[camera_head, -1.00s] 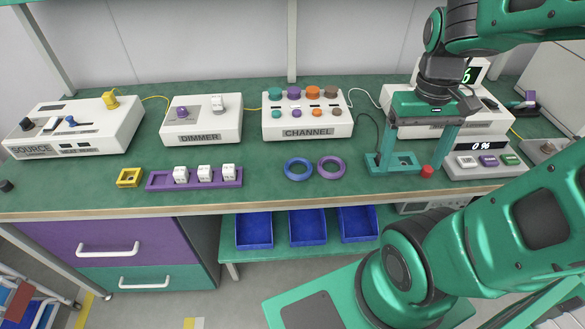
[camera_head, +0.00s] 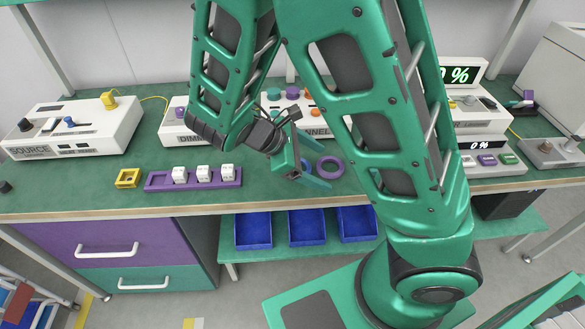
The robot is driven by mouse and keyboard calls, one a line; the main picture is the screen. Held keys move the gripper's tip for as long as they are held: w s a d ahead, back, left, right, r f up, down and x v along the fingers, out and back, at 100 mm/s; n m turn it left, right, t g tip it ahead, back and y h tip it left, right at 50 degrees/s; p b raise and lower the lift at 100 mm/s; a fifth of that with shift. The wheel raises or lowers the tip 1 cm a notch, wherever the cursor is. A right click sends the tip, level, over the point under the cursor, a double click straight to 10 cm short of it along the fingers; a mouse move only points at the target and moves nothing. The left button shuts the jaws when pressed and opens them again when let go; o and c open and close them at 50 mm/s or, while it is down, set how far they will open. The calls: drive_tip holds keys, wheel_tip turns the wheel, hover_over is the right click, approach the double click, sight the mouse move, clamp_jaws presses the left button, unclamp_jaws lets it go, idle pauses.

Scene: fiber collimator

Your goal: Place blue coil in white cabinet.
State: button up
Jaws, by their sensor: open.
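The blue coil (camera_head: 279,165) lies flat on the green bench in front of the CHANNEL box; my gripper hides most of it and only a small piece shows. A purple coil (camera_head: 331,167) lies to its right. My gripper (camera_head: 320,168) is open, its teal fingers pointing right and spread above or around the coils' area. I cannot tell its height over the bench or whether it touches either coil. I cannot make out a white cabinet; the drawer unit (camera_head: 170,230) under the bench has purple and teal fronts.
A purple rack (camera_head: 158,182) with white blocks and a yellow square holder (camera_head: 128,178) lie to the left. White SOURCE (camera_head: 70,128) and DIMMER (camera_head: 180,118) boxes stand behind. Blue bins (camera_head: 253,231) sit on a lower shelf. My arm covers the bench right of centre.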

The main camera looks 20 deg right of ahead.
drive_tip(key=a+n+t+h, duration=0.1)
drive_tip(key=a+n+t, duration=0.1)
drive_tip(key=a+n, duration=0.1)
drive_tip(key=w+a+f+n+t+h, duration=0.1)
drive_tip(key=a+n+t, duration=0.2)
drive_tip(key=a, duration=0.2)
drive_tip(key=a+f+n+t+h, duration=0.1)
drive_tip(key=a+n+t, duration=0.1)
drive_tip(key=a, duration=0.3)
drive_tip(key=shift+w+a+f+n, duration=0.1)
drive_tip(key=shift+w+n, duration=0.2)
drive_tip(key=shift+n, duration=0.6)
drive_tip(key=x, duration=1)
drive_tip(key=shift+w+d, duration=0.15)
drive_tip(key=shift+d, duration=0.2)
drive_tip(key=shift+c, duration=0.6)
drive_tip(key=c, duration=1.1)
drive_tip(key=shift+r, duration=0.2)
